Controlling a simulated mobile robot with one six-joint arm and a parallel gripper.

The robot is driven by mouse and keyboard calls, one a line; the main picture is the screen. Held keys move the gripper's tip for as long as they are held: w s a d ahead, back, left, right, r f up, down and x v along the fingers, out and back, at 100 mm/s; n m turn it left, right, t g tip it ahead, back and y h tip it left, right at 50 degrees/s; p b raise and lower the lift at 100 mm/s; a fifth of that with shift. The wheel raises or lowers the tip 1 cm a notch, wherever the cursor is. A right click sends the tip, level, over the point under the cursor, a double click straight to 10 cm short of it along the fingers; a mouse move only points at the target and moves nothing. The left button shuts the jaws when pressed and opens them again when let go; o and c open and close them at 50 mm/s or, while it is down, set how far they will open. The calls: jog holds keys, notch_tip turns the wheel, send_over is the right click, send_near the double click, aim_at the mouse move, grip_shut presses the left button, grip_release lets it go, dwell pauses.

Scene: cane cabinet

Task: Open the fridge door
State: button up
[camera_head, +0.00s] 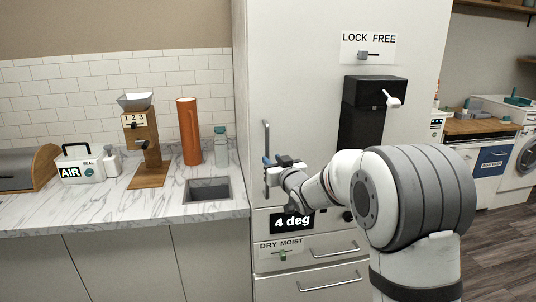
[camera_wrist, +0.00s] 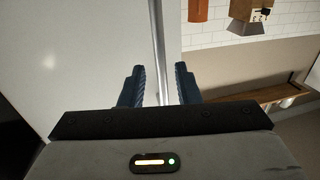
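The white fridge door (camera_head: 300,90) stands tall beside the counter and looks closed. Its vertical metal handle (camera_head: 266,135) is near the door's left edge; its lower part is hidden behind my gripper. My gripper (camera_head: 268,172) is at the lower part of the handle. In the wrist view, the handle bar (camera_wrist: 159,45) runs between the two dark blue fingers of my gripper (camera_wrist: 160,87), with a gap on each side. The fingers are open around the bar. A "LOCK FREE" label with a small slider (camera_head: 368,54) is at the upper right of the door.
A black dispenser (camera_head: 362,110) is set in the door's right part, partly behind my arm. Below are a "4 deg" display (camera_head: 292,222) and drawers with bar handles (camera_head: 333,251). The counter (camera_head: 100,208) at left holds an orange cylinder (camera_head: 189,130) and a wooden grinder (camera_head: 147,150).

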aim_at(268, 156)
jog(key=p+x, duration=0.1)
jog(key=x, duration=0.4)
jog(key=shift+w, duration=0.15)
jog(key=shift+c, duration=0.5)
grip_shut()
